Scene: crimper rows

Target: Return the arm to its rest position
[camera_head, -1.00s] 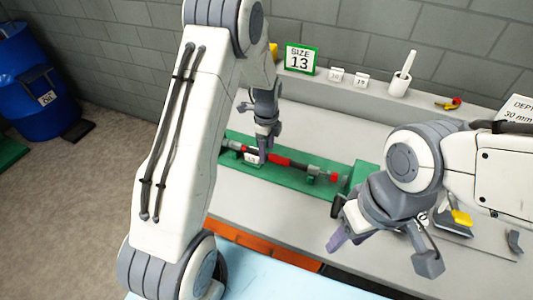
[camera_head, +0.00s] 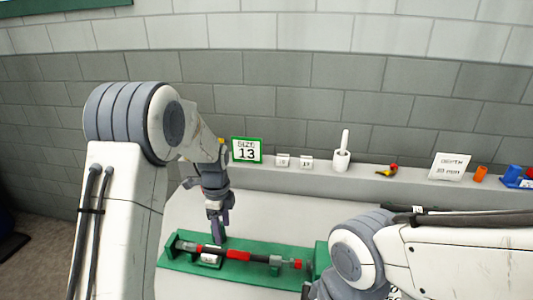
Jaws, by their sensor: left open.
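My left arm comes in from the left, and its gripper (camera_head: 217,228) points down just over the left part of the green tray (camera_head: 180,262). The left gripper is open; its fingers show narrowly, side-on. A red and black crimper tool (camera_head: 240,255) lies lengthwise in the tray, close by the fingertips. I cannot tell whether the fingers touch it. A small white tag (camera_head: 210,259) sits by the tool below the gripper. My right arm comes in from the right; its gripper is mostly cut off by the bottom edge, so its jaws do not show.
The bench (camera_head: 290,207) behind the tray is clear.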

